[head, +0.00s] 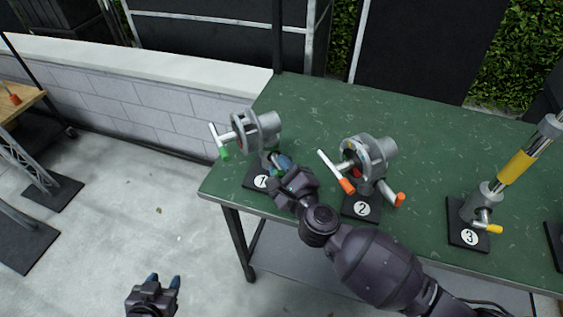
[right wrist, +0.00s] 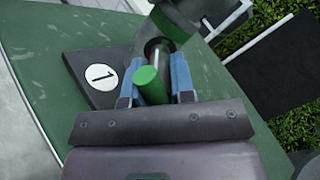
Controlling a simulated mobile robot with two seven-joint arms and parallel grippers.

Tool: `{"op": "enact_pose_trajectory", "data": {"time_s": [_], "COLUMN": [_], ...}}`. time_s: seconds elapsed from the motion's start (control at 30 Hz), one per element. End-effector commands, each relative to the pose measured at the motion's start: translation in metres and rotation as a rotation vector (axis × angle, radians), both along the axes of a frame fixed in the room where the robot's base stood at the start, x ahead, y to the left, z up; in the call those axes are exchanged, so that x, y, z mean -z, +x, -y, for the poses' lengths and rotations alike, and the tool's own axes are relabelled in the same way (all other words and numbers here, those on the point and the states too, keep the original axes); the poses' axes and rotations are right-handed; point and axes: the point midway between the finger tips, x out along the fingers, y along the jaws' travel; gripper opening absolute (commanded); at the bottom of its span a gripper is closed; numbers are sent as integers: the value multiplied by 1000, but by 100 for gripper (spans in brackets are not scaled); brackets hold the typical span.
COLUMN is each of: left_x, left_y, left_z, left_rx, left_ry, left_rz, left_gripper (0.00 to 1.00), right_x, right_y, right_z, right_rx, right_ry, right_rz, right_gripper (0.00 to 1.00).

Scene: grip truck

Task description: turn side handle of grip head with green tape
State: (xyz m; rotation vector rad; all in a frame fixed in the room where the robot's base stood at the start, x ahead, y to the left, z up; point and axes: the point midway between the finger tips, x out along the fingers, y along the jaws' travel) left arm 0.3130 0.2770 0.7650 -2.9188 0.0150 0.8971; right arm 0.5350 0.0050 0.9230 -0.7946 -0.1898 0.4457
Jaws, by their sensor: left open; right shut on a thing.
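The grip head with green tape (head: 258,131) stands on the black base marked 1 at the table's left end. A T-handle with a green end (head: 224,152) sticks out to its left. My right gripper (head: 281,163) is at the lower front of this head. In the right wrist view its blue fingers (right wrist: 155,82) lie on both sides of the green-ended side handle (right wrist: 150,86), shut on it. The handle's shaft is partly hidden by the fingers. My left gripper (head: 163,284) is open and empty, low in the head view, apart from the table.
The green table (head: 440,120) also holds grip head 2 with orange ends (head: 372,158), close right of my right gripper, and stand 3 with a yellow band (head: 516,166). The table behind them is clear. A low block wall (head: 150,105) runs behind.

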Motion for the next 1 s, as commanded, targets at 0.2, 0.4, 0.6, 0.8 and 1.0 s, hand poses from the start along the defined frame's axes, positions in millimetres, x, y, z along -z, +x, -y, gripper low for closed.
{"op": "enact_pose_trajectory", "data": {"time_s": [0.2,0.4,0.6,0.8,1.0], "left_x": [-42,-68,-88,-95,-94], "left_y": [8,15,18,15,4], "left_z": [0,1,1,0,-2], "left_rx": [0,3,5,5,-1], "left_ry": [0,0,2,3,2], "left_rz": [34,52,60,49,23], "left_gripper": [46,46,46,46,46], "right_x": [-5,-3,-2,-1,1], "right_y": [-1,-1,-1,-1,-1], "right_z": [-1,-1,-1,-1,-1], "right_rx": [0,-2,-2,-2,-2], "right_ry": [-184,-352,-522,-691,-844], "right_rz": [92,176,261,347,427], "right_gripper": [0,0,0,0,0]}}
